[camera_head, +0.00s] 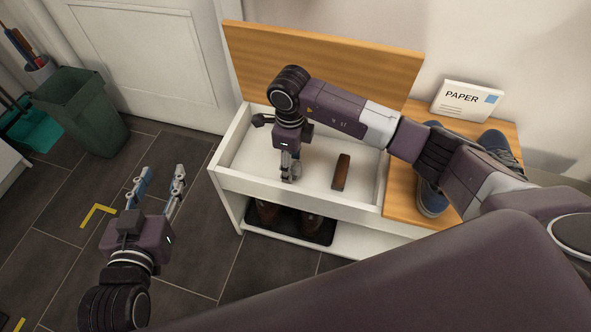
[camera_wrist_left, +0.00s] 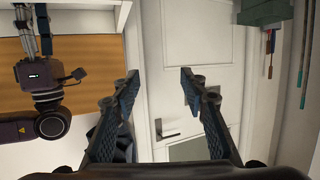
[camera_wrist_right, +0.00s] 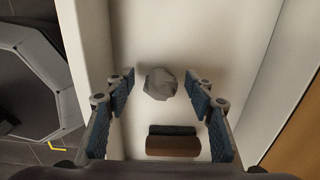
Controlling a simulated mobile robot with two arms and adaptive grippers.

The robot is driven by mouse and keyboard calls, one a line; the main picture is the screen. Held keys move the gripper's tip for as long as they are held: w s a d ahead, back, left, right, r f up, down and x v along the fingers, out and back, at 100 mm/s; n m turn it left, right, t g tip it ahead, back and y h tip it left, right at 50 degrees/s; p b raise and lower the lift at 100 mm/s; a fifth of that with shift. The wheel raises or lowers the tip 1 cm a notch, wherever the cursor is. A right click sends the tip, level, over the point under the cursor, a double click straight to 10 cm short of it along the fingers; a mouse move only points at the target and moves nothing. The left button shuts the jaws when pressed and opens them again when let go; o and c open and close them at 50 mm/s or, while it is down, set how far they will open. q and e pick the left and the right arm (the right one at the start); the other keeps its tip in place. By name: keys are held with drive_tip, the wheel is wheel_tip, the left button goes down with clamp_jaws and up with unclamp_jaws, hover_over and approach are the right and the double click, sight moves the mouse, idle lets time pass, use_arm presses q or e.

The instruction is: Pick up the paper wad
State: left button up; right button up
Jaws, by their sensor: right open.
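The paper wad (camera_wrist_right: 160,84) is a small grey crumpled lump on the white floor of the open bench compartment (camera_head: 325,193). It shows in the right wrist view, between and beyond the fingertips. In the head view my right gripper (camera_head: 289,175) reaches down into the compartment and mostly hides the wad. My right gripper is open and empty in its wrist view (camera_wrist_right: 160,95), its fingers on either side of the wad. My left gripper (camera_head: 158,180) is open and empty over the floor, left of the bench; its wrist view (camera_wrist_left: 187,75) shows nothing between the fingers.
A brown brush (camera_wrist_right: 174,142) lies in the compartment near the wad; the head view shows it right of my gripper (camera_head: 341,172). Compartment walls stand close around. The wooden lid (camera_head: 320,55) is raised behind. Shoes (camera_head: 433,200) and a PAPER sign (camera_head: 465,98) are on the right.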

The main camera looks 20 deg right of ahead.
drive_tip(key=shift+f, duration=0.8)
use_arm(q)
drive_tip(key=r, duration=0.1)
drive_tip(key=w+r+t, duration=0.1)
drive_tip(key=shift+d+r+h, duration=0.25)
drive_tip(key=shift+r+h, duration=0.05)
use_arm(e)
drive_tip(key=shift+c, duration=0.5)
drive_tip(key=c, duration=0.7)
drive_tip(key=shift+r, duration=0.1)
drive_tip(key=shift+c, duration=0.2)
